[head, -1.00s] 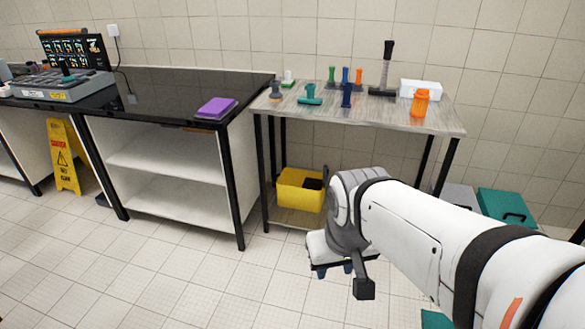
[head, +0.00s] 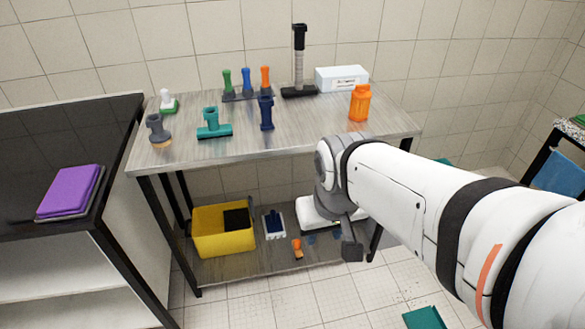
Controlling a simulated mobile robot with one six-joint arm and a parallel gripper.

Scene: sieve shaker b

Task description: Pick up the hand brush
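Several brush-like tools stand on the table; I cannot tell for certain which is the hand brush. A grey-handled tool with tan bristles (head: 158,129) stands at the front left. A small white and green brush (head: 168,101) is behind it. A teal tool with a wide head (head: 213,126) and a dark blue upright tool (head: 266,112) stand to the right. My gripper (head: 322,236) points down in front of the table, lower than its top and well apart from these tools. Its small fingertips look apart, with nothing seen between them; my wrist hides part of it.
The grey table (head: 240,150) also bears a rack of coloured handles (head: 247,96), a tall black-handled tool (head: 299,65), a white box (head: 341,78) and an orange bottle (head: 359,103). A yellow bin (head: 222,240) stands on the lower shelf. A purple pad (head: 70,191) lies on the left bench.

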